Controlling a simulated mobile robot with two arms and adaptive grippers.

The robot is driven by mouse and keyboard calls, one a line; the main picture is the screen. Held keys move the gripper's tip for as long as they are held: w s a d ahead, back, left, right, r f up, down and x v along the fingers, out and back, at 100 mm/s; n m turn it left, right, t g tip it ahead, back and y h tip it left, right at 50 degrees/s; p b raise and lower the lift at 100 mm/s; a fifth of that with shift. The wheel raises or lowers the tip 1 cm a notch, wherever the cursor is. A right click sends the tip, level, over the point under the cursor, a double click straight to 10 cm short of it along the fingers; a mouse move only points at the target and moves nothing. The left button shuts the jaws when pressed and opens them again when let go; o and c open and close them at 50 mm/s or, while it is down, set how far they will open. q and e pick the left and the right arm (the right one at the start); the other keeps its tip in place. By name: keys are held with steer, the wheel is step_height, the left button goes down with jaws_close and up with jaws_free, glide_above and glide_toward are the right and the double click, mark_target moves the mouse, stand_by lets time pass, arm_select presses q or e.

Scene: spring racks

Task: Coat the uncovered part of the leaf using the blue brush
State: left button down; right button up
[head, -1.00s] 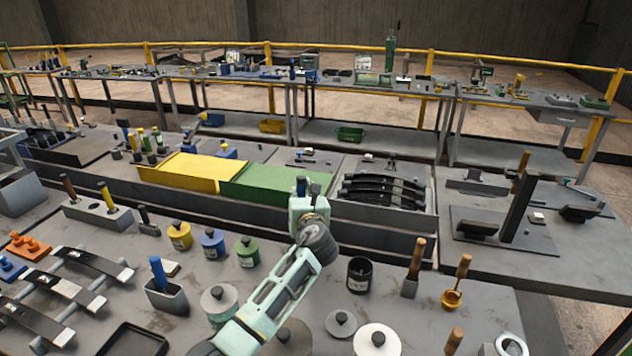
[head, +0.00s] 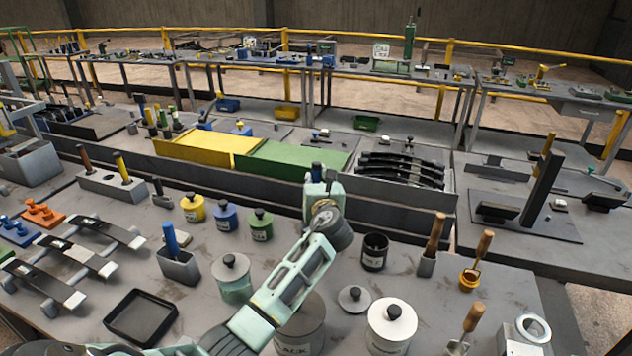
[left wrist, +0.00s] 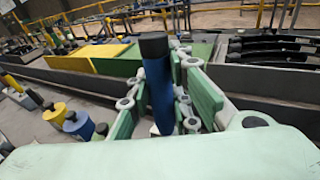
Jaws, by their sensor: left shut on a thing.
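My left gripper (head: 318,184) is raised over the middle of the near bench, shut on a blue rod with a dark end; only its top shows in the head view. In the left wrist view this blue brush (left wrist: 157,92) stands nearly upright between the green fingers; any bristles are hidden. Another blue handle (head: 170,240) stands in a grey holder (head: 180,268). Several dark leaves with pale ends lie on supports at the left, such as one leaf (head: 108,231). Which part is uncovered I cannot tell. My right gripper is not in view.
Yellow (head: 193,207), blue (head: 225,215) and green (head: 260,225) pots stand left of my arm. A black tray (head: 141,318) lies at the front. Lidded cans and wooden-handled tools stand at the right. A rack of black curved leaves (head: 402,168) stands behind.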

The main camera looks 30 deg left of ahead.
arm_select(q)
step_height(320, 180, down, 3)
steer(key=shift+r+b, duration=0.1)
steer(key=shift+b, duration=0.5)
steer(key=shift+f+b, duration=0.4)
steer(key=shift+f, duration=0.25)
steer(key=shift+f+b, duration=0.35)
steer(key=shift+f, duration=0.3)
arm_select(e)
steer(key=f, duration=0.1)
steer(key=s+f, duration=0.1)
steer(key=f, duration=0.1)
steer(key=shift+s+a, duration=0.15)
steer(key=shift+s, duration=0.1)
